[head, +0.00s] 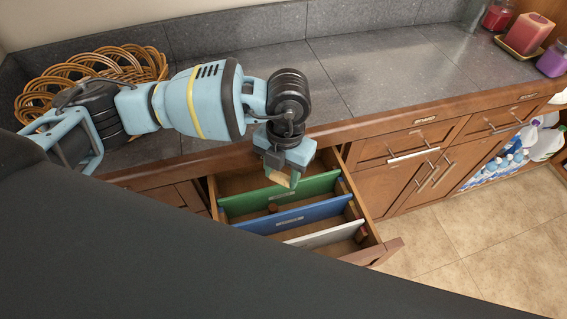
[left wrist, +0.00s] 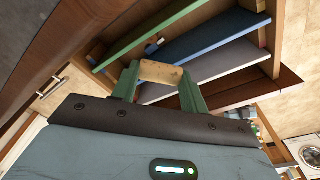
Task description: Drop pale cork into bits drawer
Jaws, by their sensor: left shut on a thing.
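My left gripper (head: 283,176) is shut on the pale cork (left wrist: 161,72), which sits crosswise between its green fingertips in the left wrist view. In the head view the cork (head: 282,179) shows small and tan, partly hidden by the fingers. The gripper points down above the open drawer (head: 373,252), near the green divider (head: 290,193) in the picture. The drawer also has a blue divider (head: 305,214) and a pale grey one (head: 325,236). Their labels are too small to read. My right gripper is not in view.
Small brown items (head: 273,208) lie between the green and blue dividers. A wicker basket (head: 145,62) stands on the grey counter (head: 370,75) at left. Candles (head: 527,34) stand at far right. Bottles (head: 512,160) fill a low open shelf. The tiled floor beyond the drawer is clear.

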